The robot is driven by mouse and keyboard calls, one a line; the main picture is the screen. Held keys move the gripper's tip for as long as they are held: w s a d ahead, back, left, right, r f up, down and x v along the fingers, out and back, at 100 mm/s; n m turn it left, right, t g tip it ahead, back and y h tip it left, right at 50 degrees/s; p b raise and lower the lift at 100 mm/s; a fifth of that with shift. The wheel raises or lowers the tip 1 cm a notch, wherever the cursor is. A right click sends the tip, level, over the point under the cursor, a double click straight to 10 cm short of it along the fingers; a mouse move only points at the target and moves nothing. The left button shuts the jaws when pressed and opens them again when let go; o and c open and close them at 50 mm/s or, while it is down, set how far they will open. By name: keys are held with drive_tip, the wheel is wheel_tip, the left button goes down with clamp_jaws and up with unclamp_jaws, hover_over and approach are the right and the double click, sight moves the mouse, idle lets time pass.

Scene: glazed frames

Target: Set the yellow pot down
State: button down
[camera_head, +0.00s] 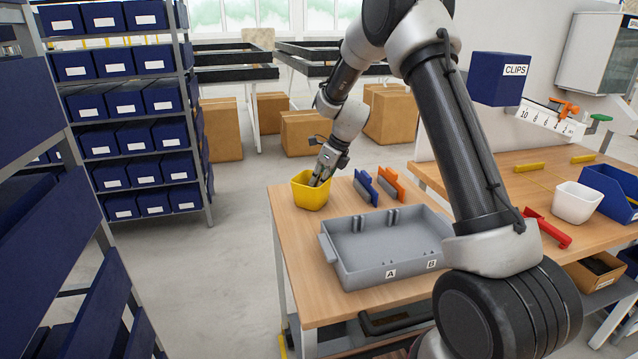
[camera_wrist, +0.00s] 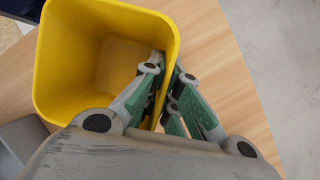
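The yellow pot (camera_head: 311,194) is upright at the far left corner of the wooden table (camera_head: 292,248). I cannot tell whether its base touches the tabletop or hangs just above it. My gripper (camera_head: 319,180) reaches down at the pot's rim from the upper right. In the wrist view, the pot (camera_wrist: 60,62) is empty inside. There my gripper (camera_wrist: 166,95) has one finger inside the pot and one outside, closed on the wall between them. The pot's underside is hidden.
A grey tray (camera_head: 335,262) marked A and B stands in front of the pot. Blue (camera_head: 366,187) and orange (camera_head: 391,183) pieces stand upright to its right. A white pot (camera_head: 577,203) is on the right bench. Bare tabletop lies around the yellow pot.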

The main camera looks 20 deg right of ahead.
drive_tip(key=c, duration=1.6)
unclamp_jaws()
drive_tip(key=shift+f, duration=0.1)
drive_tip(key=shift+c, duration=0.2)
drive_tip(key=v, duration=1.2)
drive_tip(key=s+d+r+n+h, duration=0.1)
drive_tip(key=s+d+r+n, duration=0.1)
drive_tip(key=s+r+n, duration=0.7)
drive_tip(key=s+d+n+t+h, duration=0.1)
drive_tip(key=s+d+n, duration=0.2)
drive_tip(key=s+n, duration=0.6)
drive_tip(key=s+d+n+h, duration=0.2)
drive_tip(key=s+n, duration=0.7)
drive_tip(key=s, duration=1.2)
drive_tip(key=shift+s+d+r+t, duration=0.25)
drive_tip(key=shift+d+r+t, duration=0.2)
drive_tip(key=shift+d, duration=0.25)
